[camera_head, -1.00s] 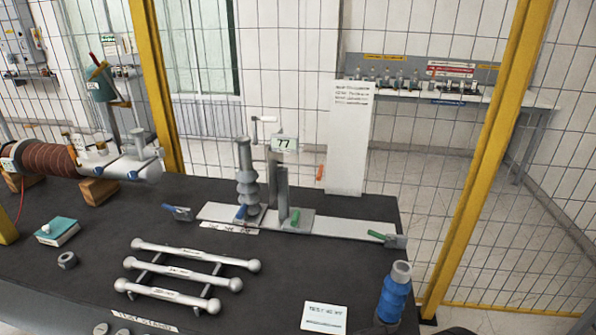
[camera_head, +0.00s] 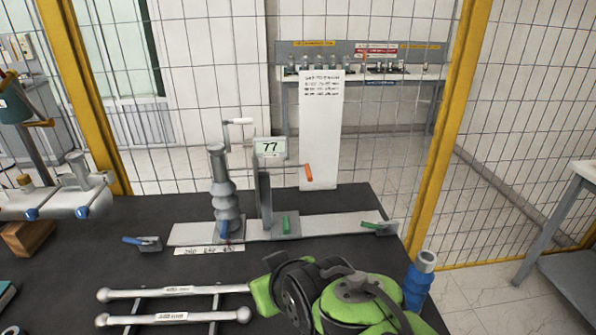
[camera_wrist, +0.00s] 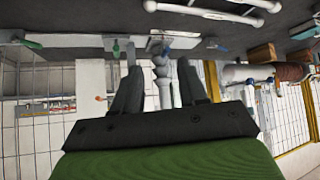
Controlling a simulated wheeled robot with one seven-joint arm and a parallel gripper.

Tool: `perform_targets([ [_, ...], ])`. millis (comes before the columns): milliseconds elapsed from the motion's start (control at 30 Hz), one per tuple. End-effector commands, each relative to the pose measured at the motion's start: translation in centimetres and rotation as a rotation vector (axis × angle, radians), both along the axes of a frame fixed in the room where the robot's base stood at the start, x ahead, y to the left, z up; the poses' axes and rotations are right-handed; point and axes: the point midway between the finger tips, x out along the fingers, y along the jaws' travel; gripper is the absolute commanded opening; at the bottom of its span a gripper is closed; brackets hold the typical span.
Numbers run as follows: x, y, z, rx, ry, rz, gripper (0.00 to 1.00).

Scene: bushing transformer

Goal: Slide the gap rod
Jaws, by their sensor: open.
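On the bench stands a grey ribbed insulator (camera_head: 222,190) on a pale base strip (camera_head: 325,225). Beside it is an upright post (camera_head: 264,195) with a "77" sign (camera_head: 269,147). A thin rod with an orange handle (camera_head: 308,172) sticks out right of the post; I take this to be the gap rod. The orange handle shows small in the upside-down wrist view (camera_wrist: 99,98), left of my fingers. My gripper (camera_wrist: 159,68) is open and empty, with the insulator and post seen between its fingers. No contact is visible.
Blue (camera_head: 143,242), (camera_head: 231,229) and green (camera_head: 286,225), (camera_head: 378,228) handles sit along the strip. White ball-ended rods (camera_head: 175,291) lie on a rack in front. A blue bottle-like object (camera_head: 419,280) stands front right. A white notice panel (camera_head: 320,130) rises behind.

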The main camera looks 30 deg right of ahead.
Motion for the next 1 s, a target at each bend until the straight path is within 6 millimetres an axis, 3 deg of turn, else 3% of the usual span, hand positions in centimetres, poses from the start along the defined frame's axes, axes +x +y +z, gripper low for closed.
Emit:
perform_targets([
  [333,8.7,-4.4,-1.1,0.019,-0.274,-0.078,0.42],
  [433,11.4,-7.6,-1.5,0.033,-0.413,-0.148,0.42],
  [500,12.8,-10.8,-1.8,0.041,-0.534,-0.227,0.42],
  [600,13.4,-15.2,-2.0,0.038,-0.691,-0.349,0.42],
  [700,13.0,-18.2,-2.0,0.027,-0.79,-0.438,0.42],
  [867,13.2,-19.6,-1.6,0.019,-0.835,-0.473,0.42],
  [1000,15.5,-20.5,-1.2,0.021,-0.833,-0.471,0.42],
])
